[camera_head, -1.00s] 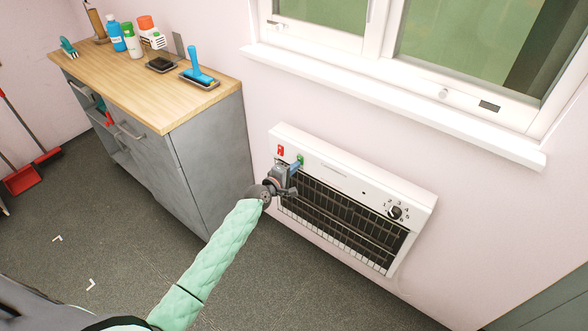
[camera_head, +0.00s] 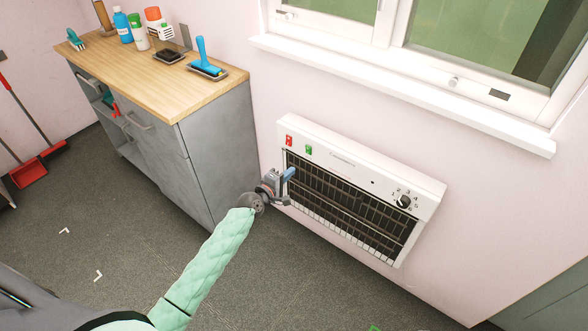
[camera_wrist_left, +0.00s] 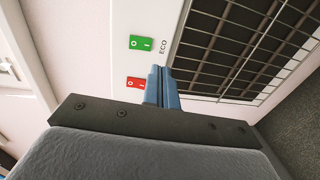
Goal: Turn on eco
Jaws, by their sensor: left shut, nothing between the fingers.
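A white wall heater (camera_head: 362,165) with a dark grille hangs below the window. At its upper left are a red switch (camera_head: 289,140) and a green switch (camera_head: 309,150). In the left wrist view the green switch (camera_wrist_left: 141,43) has "ECO" printed beside it, and the red switch (camera_wrist_left: 136,83) is partly behind my fingers. Both switches carry O and I marks. My left gripper (camera_head: 289,174) is shut and empty, with its blue fingertips in front of the grille, below the switches in the head view. Its fingers (camera_wrist_left: 161,87) also show in the left wrist view. My right gripper is not seen.
A numbered black knob (camera_head: 404,202) is at the heater's right. A grey cabinet with a wooden top (camera_head: 160,80) stands to the left, holding bottles and a blue-handled tool (camera_head: 202,58). The window sill (camera_head: 400,95) juts out above the heater. Floor in front is mostly clear.

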